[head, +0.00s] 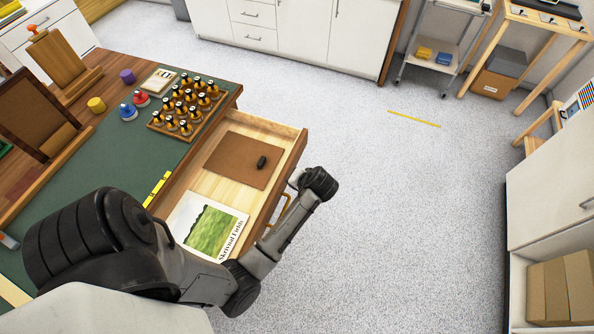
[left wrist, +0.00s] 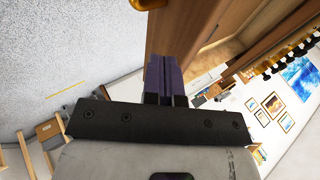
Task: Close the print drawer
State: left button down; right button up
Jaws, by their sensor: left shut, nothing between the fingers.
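The print drawer (head: 290,150) is pulled out from the wooden table in the head view. Inside lie a brown board (head: 243,160) with a small black object on it and a print with a green picture (head: 210,230). My left arm crosses the drawer's near end, and my left gripper (head: 295,181) is outside the drawer front, largely hidden by my wrist. In the left wrist view its purple fingers (left wrist: 165,75) are together and empty, close to the brown drawer front (left wrist: 195,35). Contact is unclear. A brass handle (left wrist: 150,4) shows at the top edge. My right gripper is out of view.
The green-topped table (head: 135,150) holds a rack of dark bottles (head: 188,105), coloured pots and a wooden easel (head: 62,62). Open speckled floor (head: 420,200) lies right of the drawer. White cabinets (head: 300,35) stand at the back, and a shelf unit (head: 550,190) at the right.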

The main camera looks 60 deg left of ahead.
pick_arm(q)
jog(key=w+d+r+n+g, duration=0.15)
jog(key=w+d+g, duration=0.25)
jog(key=w, duration=0.6)
jog(key=s+a+f, duration=0.5)
jog(key=s+a, duration=0.1)
jog(key=a, duration=0.3)
jog(key=shift+s+f, duration=0.35)
jog(key=shift+s, duration=0.05)
jog(key=shift+a, duration=0.1)
